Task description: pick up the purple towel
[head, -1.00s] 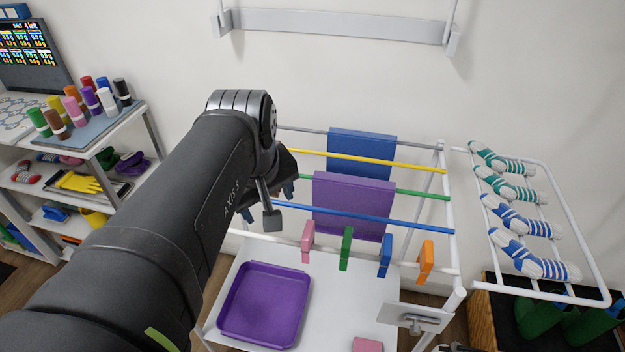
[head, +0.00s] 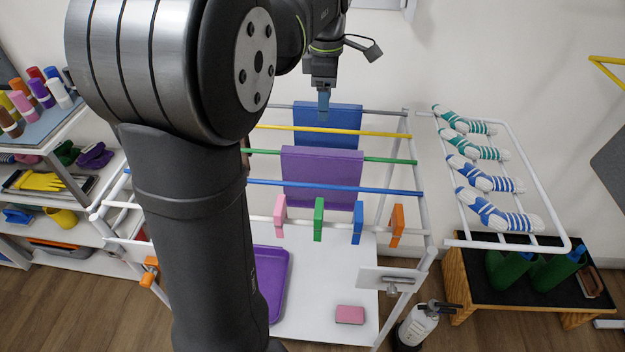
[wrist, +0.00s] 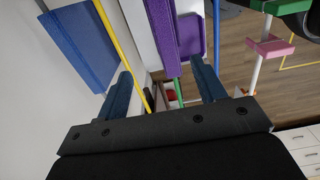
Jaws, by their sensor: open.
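The purple towel (head: 321,180) hangs folded over the green rod (head: 391,160) of the drying rack, behind the blue rod in the head view. The towel also shows at the top of the wrist view (wrist: 162,28). My gripper (head: 324,108) points down in front of the upper part of the blue towel (head: 343,117) in the head view, above and behind the purple towel. In the wrist view its two blue fingers (wrist: 162,72) are apart with nothing held between them. The yellow rod (wrist: 112,38) runs between the blue and purple towels.
Pink, green, blue and orange clips (head: 319,218) sit on the white front rail. A purple tray (head: 270,280), partly hidden by my arm, and a pink block (head: 350,314) lie on the white shelf below. A sock rack (head: 500,190) stands to the right.

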